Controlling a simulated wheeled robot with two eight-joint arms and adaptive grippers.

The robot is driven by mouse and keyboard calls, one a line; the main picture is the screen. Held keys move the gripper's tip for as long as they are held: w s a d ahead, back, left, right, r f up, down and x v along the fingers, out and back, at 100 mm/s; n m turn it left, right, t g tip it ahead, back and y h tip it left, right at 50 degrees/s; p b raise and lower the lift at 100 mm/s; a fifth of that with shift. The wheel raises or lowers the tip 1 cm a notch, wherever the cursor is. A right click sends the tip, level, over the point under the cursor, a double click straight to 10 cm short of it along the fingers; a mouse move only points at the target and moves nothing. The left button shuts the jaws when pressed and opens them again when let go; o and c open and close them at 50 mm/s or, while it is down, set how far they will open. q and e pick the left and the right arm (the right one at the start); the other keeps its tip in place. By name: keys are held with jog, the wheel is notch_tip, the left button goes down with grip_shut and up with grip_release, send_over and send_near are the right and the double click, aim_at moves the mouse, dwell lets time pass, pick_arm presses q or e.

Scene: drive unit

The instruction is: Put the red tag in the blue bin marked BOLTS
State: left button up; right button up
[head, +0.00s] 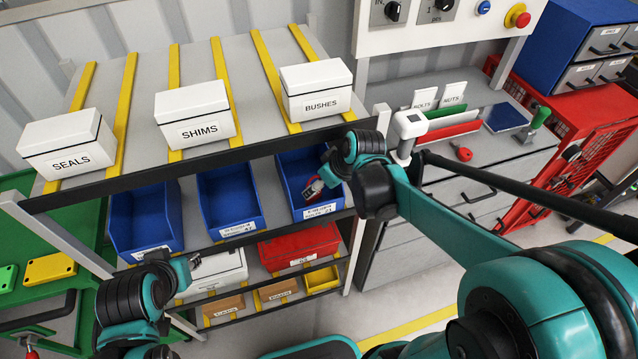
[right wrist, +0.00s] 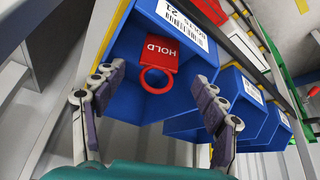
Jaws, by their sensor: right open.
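The red tag (right wrist: 165,52), lettered HOLD with a red ring, is inside a blue bin (right wrist: 125,45) in the right wrist view. A bit of its red shows in the head view (head: 310,191), in the rightmost blue bin (head: 291,170) of the middle shelf. That bin's white label (right wrist: 182,22) is hard to read; it ends in 21. My right gripper (right wrist: 158,72) is open, its fingers apart on either side of the tag's ring and not closed on it. My left gripper (head: 190,264) is low at the left, before the shelves; its jaw state is unclear.
Two more blue bins (head: 146,217) (head: 230,198) stand to the left. White boxes marked SEALS (head: 68,143), SHIMS (head: 195,115) and BUSHES (head: 317,88) sit on the top shelf. A grey bench (head: 480,155) with a BOLTS card stands right.

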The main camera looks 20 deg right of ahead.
jog(key=s+r+m+t+h, duration=0.1)
jog(key=s+r+m, duration=0.1)
jog(key=s, duration=0.5)
jog(key=s+d+r+m+t+h, duration=0.1)
jog(key=s+r+m, duration=0.1)
jog(key=s, duration=0.5)
jog(key=shift+s+d+m, duration=0.15)
jog(key=shift+s+m, duration=0.25)
jog(key=shift+m, duration=0.3)
jog(key=shift+f, duration=0.1)
